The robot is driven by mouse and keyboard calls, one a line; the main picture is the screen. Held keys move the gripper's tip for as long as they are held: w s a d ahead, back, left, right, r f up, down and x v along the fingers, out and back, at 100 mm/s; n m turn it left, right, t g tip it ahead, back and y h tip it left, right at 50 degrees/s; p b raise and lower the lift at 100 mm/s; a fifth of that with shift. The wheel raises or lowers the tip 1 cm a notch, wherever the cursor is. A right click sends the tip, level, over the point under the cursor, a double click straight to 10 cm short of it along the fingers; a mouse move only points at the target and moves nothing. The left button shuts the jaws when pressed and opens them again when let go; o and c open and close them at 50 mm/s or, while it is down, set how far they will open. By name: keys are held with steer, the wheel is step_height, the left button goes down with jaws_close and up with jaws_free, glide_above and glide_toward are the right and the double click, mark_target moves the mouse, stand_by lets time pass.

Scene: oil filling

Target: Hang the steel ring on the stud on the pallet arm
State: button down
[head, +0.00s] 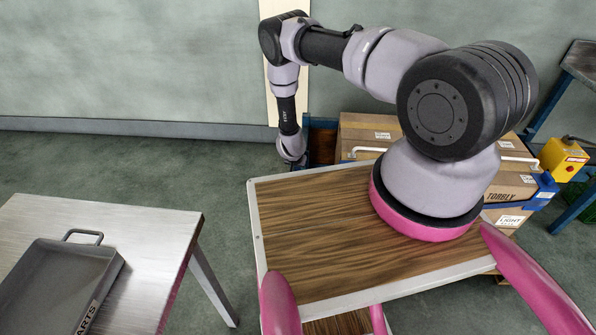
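My arm reaches out to the far left and bends down beside the stacked boxes. Its wrist end points down, and only a small dark part of my gripper (299,163) shows below it, just beyond the far edge of the wooden top. The fingers are hidden or too small to make out, so I cannot tell if they are open or shut or hold anything. I cannot make out the steel ring, the stud or the pallet arm in this view.
Cardboard boxes (368,130) stand behind my arm, partly hidden by it. A yellow box (563,159) and a blue-legged bench (582,62) are at the right. A metal table (150,235) with a grey parts tray (55,285) is at the left. Green floor lies clear between.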

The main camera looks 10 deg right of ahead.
steer(key=shift+c, duration=1.8)
jaws_free()
